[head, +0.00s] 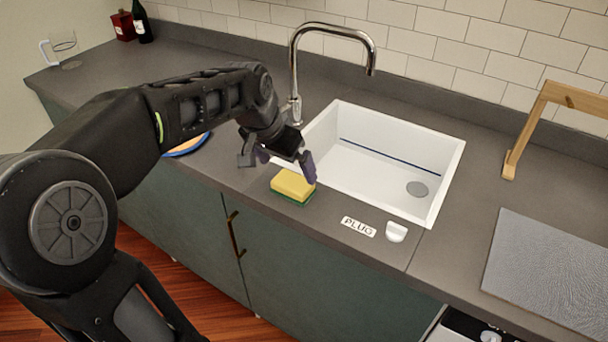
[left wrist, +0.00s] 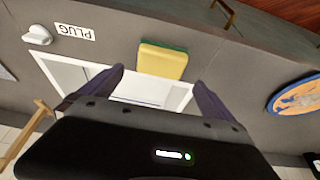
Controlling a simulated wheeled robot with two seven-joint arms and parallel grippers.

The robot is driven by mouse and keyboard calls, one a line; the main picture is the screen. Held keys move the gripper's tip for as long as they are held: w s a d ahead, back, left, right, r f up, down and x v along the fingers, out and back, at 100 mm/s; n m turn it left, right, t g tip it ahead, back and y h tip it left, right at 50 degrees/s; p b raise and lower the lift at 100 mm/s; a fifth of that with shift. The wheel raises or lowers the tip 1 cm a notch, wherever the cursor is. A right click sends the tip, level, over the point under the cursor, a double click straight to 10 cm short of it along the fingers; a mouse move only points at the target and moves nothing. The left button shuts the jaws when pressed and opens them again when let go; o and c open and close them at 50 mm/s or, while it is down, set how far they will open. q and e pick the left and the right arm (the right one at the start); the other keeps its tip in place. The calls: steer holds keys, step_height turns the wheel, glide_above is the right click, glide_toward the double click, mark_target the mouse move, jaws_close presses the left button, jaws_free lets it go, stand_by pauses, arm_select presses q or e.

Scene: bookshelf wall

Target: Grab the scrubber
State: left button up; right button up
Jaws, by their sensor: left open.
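The scrubber (head: 293,186) is a yellow sponge with a green underside. It lies flat on the grey counter at the front left corner of the sink. My left gripper (head: 284,172) is open and empty, just above and behind the scrubber in the head view. In the left wrist view the scrubber (left wrist: 163,62) shows beyond the fingertips, roughly between the two spread fingers (left wrist: 160,78). Whether a finger touches it cannot be told. My right gripper is not in view.
The white sink (head: 430,200) lies behind and right of the scrubber, with a chrome faucet (head: 294,60) at its back left. A PLUG label (head: 358,226) and white plug (head: 396,232) lie to the right. A round blue-rimmed plate (head: 188,147) is left, partly hidden.

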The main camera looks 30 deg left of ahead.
mark_target(293, 180)
arm_select(q)
steer(key=shift+x, duration=1.15)
steer(key=shift+s+f, duration=0.1)
steer(key=x, duration=0.5)
steer(key=shift+a+p, duration=0.1)
steer(key=shift+p, duration=0.3)
steer(key=shift+c, duration=0.2)
steer(key=c, duration=1.2)
steer(key=shift+o, duration=0.2)
